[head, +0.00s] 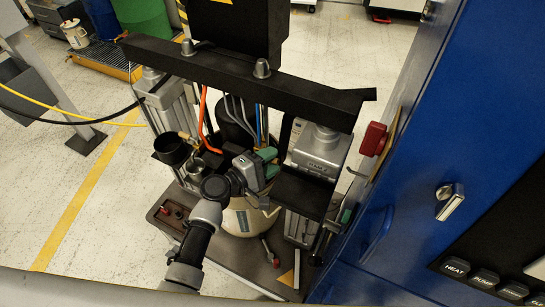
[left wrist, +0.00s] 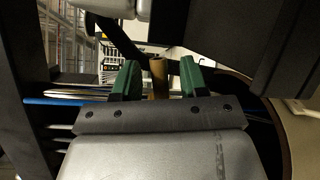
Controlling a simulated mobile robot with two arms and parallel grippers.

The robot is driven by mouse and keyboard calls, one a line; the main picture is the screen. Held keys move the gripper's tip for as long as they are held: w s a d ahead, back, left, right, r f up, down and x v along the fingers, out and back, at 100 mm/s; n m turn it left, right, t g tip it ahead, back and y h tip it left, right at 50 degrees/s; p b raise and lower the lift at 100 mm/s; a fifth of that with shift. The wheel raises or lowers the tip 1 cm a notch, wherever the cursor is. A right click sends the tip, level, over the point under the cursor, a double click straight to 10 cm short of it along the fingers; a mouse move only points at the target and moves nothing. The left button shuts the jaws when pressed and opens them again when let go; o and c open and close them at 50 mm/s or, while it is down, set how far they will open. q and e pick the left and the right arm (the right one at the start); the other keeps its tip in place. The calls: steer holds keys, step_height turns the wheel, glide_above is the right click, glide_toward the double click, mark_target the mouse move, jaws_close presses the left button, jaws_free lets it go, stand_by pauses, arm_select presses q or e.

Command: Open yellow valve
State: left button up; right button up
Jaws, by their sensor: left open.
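My left gripper (head: 270,162) reaches into the drum pump frame in the head view, with its green fingertips pointing right. Its two green fingers stand apart in the left wrist view. A tan or dull yellow upright piece (left wrist: 158,78) shows between or beyond these fingers, with gaps on both sides. I cannot tell whether it is the yellow valve, or how far away it is. No clear yellow valve handle shows in the head view; the gripper and frame hide part of the pump. My right gripper is not in view.
A black crossbar (head: 240,75) spans the pump above my gripper. A pale drum (head: 245,218) stands below it. Hoses and a dark cup (head: 172,150) are close by.

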arm_select(q)
steer(key=shift+w+d, duration=0.3)
steer(key=shift+d, duration=0.05)
steer(key=shift+c, duration=0.2)
jaws_close()
